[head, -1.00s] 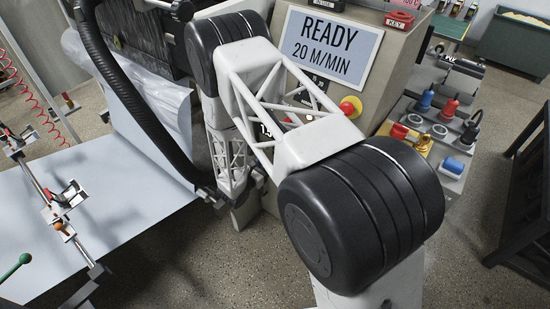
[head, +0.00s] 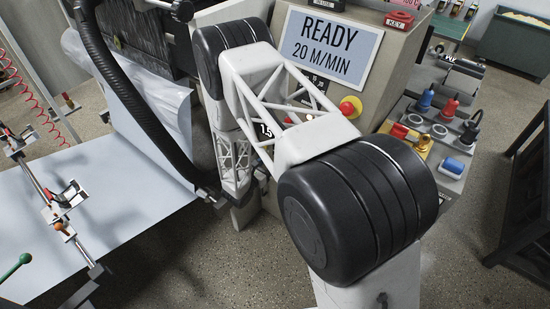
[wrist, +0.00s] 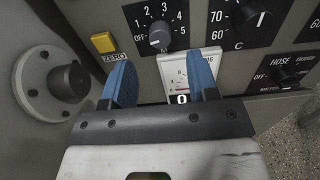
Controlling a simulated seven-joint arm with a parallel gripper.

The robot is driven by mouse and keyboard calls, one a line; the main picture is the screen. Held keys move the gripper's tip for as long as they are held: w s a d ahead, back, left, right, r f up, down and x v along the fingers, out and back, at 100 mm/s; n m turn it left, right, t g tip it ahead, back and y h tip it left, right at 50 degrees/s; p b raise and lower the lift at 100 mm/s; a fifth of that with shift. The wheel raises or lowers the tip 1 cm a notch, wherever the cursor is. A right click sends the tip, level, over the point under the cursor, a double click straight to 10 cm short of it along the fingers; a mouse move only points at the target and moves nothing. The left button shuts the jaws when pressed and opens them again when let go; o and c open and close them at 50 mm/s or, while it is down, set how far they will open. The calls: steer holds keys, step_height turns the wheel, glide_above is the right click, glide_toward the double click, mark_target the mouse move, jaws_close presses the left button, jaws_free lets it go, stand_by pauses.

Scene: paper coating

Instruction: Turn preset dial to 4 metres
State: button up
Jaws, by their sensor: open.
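In the wrist view, a dark dial (wrist: 159,36) marked OFF and 1 upward stands on the machine's panel. I cannot make out its setting. My gripper (wrist: 162,78) is open and empty, its two blue fingers apart below this dial. A white gauge (wrist: 187,75) shows between the fingers, with a 0 below it. At the right are a dial marked 60 and 70 with a C (wrist: 262,18) and a dial labelled HOSE with OFF (wrist: 286,76). No label reading "preset" is legible.
A yellow ZERO button (wrist: 104,43) and a round grey flange with a knob (wrist: 65,82) lie left of the fingers. In the head view, a READY 20 M/MIN screen (head: 329,48) and a red stop button (head: 351,106) sit on the machine. Pale sheet (head: 100,205) spreads at left.

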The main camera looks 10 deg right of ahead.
steer(key=shift+x, duration=2.75)
steer(key=c, duration=0.9)
